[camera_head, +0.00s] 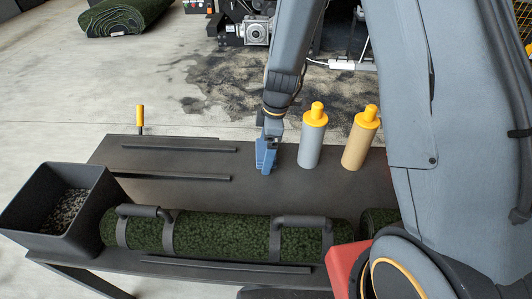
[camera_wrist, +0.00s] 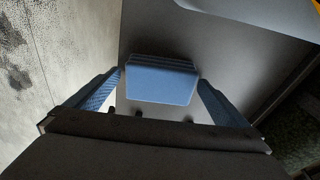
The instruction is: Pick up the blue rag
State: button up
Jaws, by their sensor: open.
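The blue rag (camera_wrist: 160,83) is a small folded block with layered edges, lying on the dark table in the wrist view. My gripper (camera_head: 266,165) is open, with its blue fingers pointing down at the table in the head view. In the wrist view one finger is on each side of the rag, with a gap visible on both sides. I cannot tell exactly how high the fingertips are above the table. In the head view the rag cannot be told apart from the blue fingers.
A grey bottle (camera_head: 312,138) and a tan bottle (camera_head: 360,140), both yellow-capped, stand right of my gripper. A green turf roll (camera_head: 245,236) with dark handles lies along the table's front. A black bin (camera_head: 92,212) of grey granules is at left. Low dark rails (camera_head: 175,176) lie left of my gripper.

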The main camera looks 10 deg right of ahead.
jog(key=shift+c, duration=0.4)
jog(key=c, duration=1.1)
jog(key=shift+r, duration=0.1)
notch_tip(320, 180, up, 10)
jog(key=shift+f, duration=0.1)
jog(key=o, duration=0.6)
jog(key=shift+c, duration=0.2)
jog(key=c, duration=0.4)
jog(key=shift+s, duration=0.1)
